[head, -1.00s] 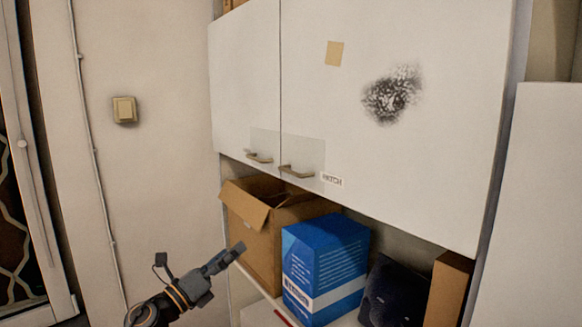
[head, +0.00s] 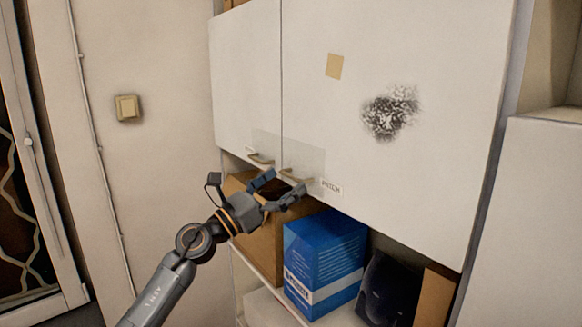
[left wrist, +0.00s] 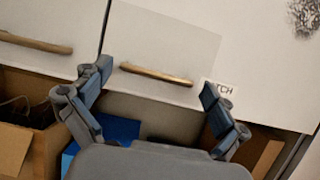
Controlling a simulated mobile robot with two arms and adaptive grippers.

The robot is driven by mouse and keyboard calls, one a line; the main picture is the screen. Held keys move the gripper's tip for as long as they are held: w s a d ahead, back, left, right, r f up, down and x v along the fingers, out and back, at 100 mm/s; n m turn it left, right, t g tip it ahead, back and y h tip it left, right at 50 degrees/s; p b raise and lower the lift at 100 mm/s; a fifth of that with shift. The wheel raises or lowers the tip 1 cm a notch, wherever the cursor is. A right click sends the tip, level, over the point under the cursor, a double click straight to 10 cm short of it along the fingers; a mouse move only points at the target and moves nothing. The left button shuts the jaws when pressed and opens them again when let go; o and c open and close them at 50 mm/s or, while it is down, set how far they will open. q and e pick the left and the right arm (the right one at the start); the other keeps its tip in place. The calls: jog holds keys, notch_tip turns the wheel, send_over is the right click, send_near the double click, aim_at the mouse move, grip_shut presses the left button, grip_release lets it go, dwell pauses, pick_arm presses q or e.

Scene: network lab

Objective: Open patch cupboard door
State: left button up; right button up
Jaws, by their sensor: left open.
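The patch cupboard door (head: 330,115) is the white right-hand door of the wall cupboard, and it is shut. Its label (head: 331,188) reads PATCH. The door's bar handle (head: 298,174) is near its lower left corner. It also shows in the left wrist view (left wrist: 155,75), lying between the two fingertips as seen there. My left gripper (head: 283,186) is open and empty, just below and in front of this handle; I cannot tell whether it touches. It partly hides the handle's lower edge. My right gripper is in neither view.
The left cupboard door (head: 245,85) is shut, with its own handle (head: 260,158) close by. Below, a shelf holds an open cardboard box (head: 262,245), a blue box (head: 322,260) and a dark object (head: 388,290). A light switch (head: 127,108) is on the left wall.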

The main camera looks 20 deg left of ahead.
pick_arm(q)
jog(key=shift+x, duration=0.95)
jog(key=shift+c, duration=0.3)
jog(key=c, duration=1.4)
jog(key=shift+s+a, duration=0.1)
jog(key=shift+a, duration=0.05)
